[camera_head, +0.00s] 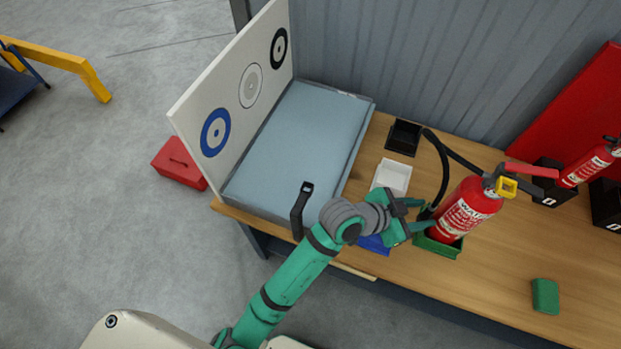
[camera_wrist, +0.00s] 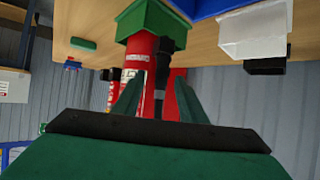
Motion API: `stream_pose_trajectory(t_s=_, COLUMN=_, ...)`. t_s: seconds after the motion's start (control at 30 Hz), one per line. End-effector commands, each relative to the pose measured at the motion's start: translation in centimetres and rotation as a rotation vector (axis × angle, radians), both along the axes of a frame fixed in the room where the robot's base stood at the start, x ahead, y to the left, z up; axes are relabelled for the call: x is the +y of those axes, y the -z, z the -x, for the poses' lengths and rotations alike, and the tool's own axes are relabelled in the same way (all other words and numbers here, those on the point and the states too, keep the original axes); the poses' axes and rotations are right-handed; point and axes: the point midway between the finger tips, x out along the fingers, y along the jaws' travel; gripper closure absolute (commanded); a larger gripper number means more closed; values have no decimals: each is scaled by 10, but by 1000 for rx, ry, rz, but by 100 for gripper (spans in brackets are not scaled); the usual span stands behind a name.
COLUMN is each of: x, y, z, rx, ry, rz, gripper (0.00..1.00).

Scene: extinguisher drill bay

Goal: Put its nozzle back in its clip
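A red fire extinguisher (camera_head: 468,207) stands tilted in a green bin (camera_head: 440,248) on the wooden bench. Its black hose (camera_head: 443,165) loops from the head down its left side. The black nozzle (camera_wrist: 162,75) hangs beside the red body in the wrist view, which looks upside down. My gripper (camera_head: 428,213) is beside the extinguisher's left side at the green bin. The wrist view shows its two fingers (camera_wrist: 158,92) apart, with the nozzle between or just beyond them; contact cannot be told. I cannot make out the clip.
A white bin (camera_head: 392,177), a black bin (camera_head: 404,137) and a blue bin (camera_head: 374,244) stand left of the extinguisher. A target board (camera_head: 232,90) and tray (camera_head: 305,140) fill the left.

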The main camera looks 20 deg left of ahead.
Motion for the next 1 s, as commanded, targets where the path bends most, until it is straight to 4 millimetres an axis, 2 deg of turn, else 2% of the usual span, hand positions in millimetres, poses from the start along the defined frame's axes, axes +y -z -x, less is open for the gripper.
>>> stream_pose_trajectory(t_s=0.3, x=41, y=-28, z=33, rx=0, ry=-1, rz=-1, gripper=62)
stream_pose_trajectory(t_s=0.5, x=59, y=-41, z=48, rx=-1, ry=2, rz=-1, gripper=62)
stream_pose_trajectory(t_s=1.0, x=64, y=-46, z=55, rx=0, ry=5, rz=0, gripper=62)
